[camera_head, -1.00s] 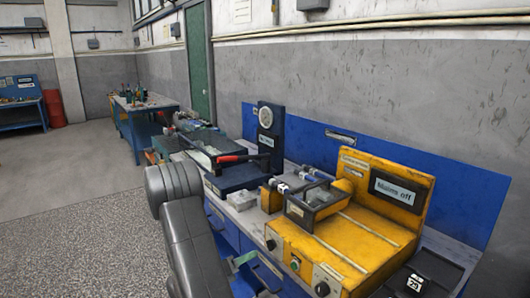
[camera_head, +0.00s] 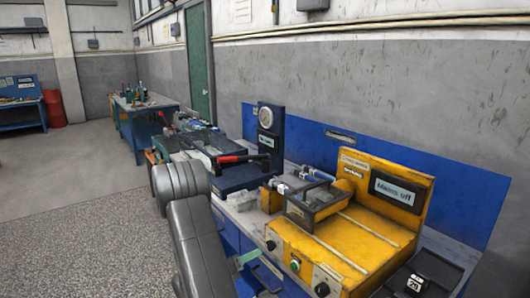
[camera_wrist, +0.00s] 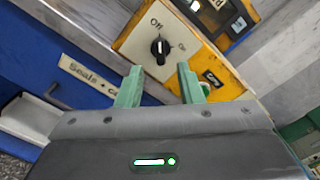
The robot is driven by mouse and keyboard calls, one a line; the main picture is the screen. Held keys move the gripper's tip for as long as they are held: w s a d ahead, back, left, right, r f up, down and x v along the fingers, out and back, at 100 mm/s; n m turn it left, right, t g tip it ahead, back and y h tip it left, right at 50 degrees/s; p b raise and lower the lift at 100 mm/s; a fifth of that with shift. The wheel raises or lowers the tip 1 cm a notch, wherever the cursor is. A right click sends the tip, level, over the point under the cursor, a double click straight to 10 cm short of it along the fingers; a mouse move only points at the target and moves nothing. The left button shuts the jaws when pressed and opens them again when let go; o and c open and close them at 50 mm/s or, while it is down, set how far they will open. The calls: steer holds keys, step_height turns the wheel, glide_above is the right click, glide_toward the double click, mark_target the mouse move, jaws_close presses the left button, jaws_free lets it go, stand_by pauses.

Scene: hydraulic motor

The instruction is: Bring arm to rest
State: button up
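My gripper shows in the wrist view (camera_wrist: 160,88) with its two green fingers apart and nothing between them. Beyond the fingers is the yellow test unit's front with a black rotary knob (camera_wrist: 160,48) marked ON. In the head view my grey arm is bent in front of the bench, and a bit of green finger (camera_head: 247,258) shows beside it at the bench's front. Most of the gripper is hidden behind the arm there. The yellow test unit (camera_head: 340,245) stands on the bench with a display reading "Mains off".
A dark blue press with a gauge (camera_head: 268,130) and a red-handled tool (camera_head: 240,158) stand left of the yellow unit. A small black box (camera_head: 425,275) sits at the right. A drawer labelled "Seals" (camera_wrist: 88,76) is below the knob. Open floor (camera_head: 80,220) lies to the left.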

mark_target(268, 247)
steer(key=x, duration=0.5)
steer(key=shift+w+d+r, duration=0.1)
steer(key=shift+w+d, duration=0.05)
steer(key=shift+d, duration=0.15)
steer(key=shift+w+m+b, duration=0.2)
steer(key=shift+m+b, duration=4.5)
steer(key=shift+m, duration=3.7)
